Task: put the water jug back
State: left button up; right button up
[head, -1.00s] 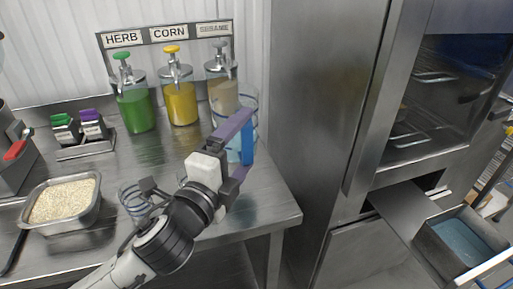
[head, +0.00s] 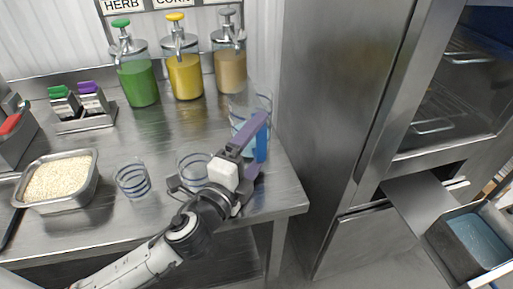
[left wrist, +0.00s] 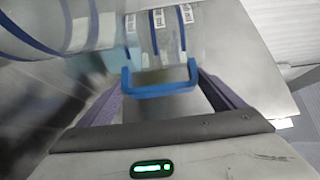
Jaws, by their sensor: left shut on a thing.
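The water jug (head: 240,109) is clear with blue bands and a blue handle (head: 261,144). It stands at the right end of the steel counter in the head view, partly behind my gripper. My left gripper (head: 262,148) has its purple fingers at the handle and is shut on it. The left wrist view shows the blue handle (left wrist: 160,88) between the two fingers, with the jug's clear wall (left wrist: 172,40) beyond. I cannot tell whether the jug's base touches the counter. My right gripper is not in view.
Two striped glasses (head: 132,179) (head: 193,168) stand left of my gripper. Green, yellow and tan pump dispensers (head: 184,77) stand behind. A rice tray (head: 58,181) is at left. A steel cabinet (head: 335,120) rises right of the counter; an open drawer holds a water bin (head: 470,240).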

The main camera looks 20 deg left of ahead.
pick_arm(q)
jog(key=shift+f, duration=0.1)
jog(key=shift+f, duration=0.15)
jog(key=o, duration=1.9)
jog(key=shift+f, duration=0.1)
jog(key=shift+r, duration=0.2)
jog(key=s+b, duration=0.1)
jog(key=s, duration=0.2)
jog(key=s+a+b, duration=0.1)
jog(key=s, duration=0.7)
jog(key=shift+s+a+f+b, duration=0.1)
jog(key=shift+a+b, duration=0.05)
jog(key=shift+b, duration=0.25)
jog(key=shift+s, duration=0.35)
